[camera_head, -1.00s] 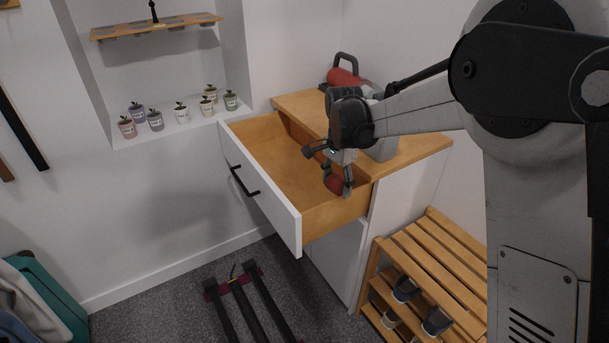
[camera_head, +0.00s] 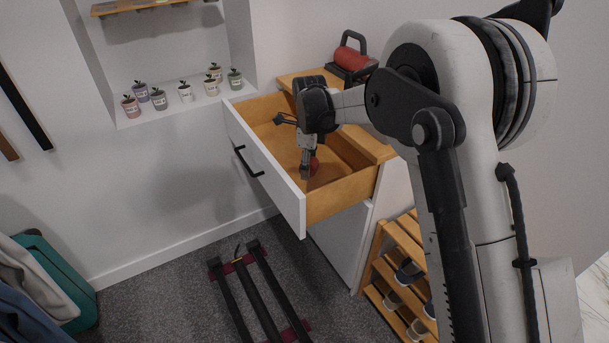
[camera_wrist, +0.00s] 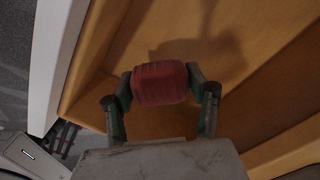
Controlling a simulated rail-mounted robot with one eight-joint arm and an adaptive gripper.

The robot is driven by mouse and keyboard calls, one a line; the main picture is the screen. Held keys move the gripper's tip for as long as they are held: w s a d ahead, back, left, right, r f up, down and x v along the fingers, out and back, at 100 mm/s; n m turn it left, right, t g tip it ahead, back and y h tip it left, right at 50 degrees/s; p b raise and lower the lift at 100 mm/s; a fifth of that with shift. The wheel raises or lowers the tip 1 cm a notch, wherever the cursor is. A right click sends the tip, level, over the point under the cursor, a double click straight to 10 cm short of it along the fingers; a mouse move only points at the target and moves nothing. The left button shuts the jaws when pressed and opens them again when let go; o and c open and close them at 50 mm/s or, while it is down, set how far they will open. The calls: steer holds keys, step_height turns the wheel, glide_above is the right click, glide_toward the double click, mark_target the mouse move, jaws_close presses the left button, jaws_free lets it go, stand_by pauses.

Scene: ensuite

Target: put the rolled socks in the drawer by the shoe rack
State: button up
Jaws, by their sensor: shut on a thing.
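The rolled socks are a dark red bundle (camera_wrist: 160,84), held between the two fingertips of my gripper (camera_wrist: 160,86) in the wrist view. In the head view the socks (camera_head: 313,166) show partly behind my gripper (camera_head: 308,165). My gripper is shut on them, pointing down inside the opening of the pulled-out drawer (camera_head: 345,193). The drawer has a white front with a black handle and a bare wooden floor. In the wrist view a shadow lies on the drawer floor (camera_wrist: 215,110) beyond the socks; their exact height above it is hard to tell.
The shoe rack (camera_head: 395,258) with several shoes stands below right of the drawer. Several small pots (camera_head: 185,91) stand in the wall niche. A dark frame (camera_head: 255,295) lies on the carpet.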

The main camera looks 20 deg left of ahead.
mark_target(309, 186)
step_height(309, 186, down, 8)
steer(key=shift+f+b, duration=0.2)
steer(key=shift+b, duration=0.5)
steer(key=shift+f, duration=0.15)
steer(key=o, duration=1.2)
step_height(309, 186, up, 12)
steer(key=shift+r+p, duration=0.1)
steer(key=shift+p, duration=0.9)
steer(key=shift+r, duration=0.1)
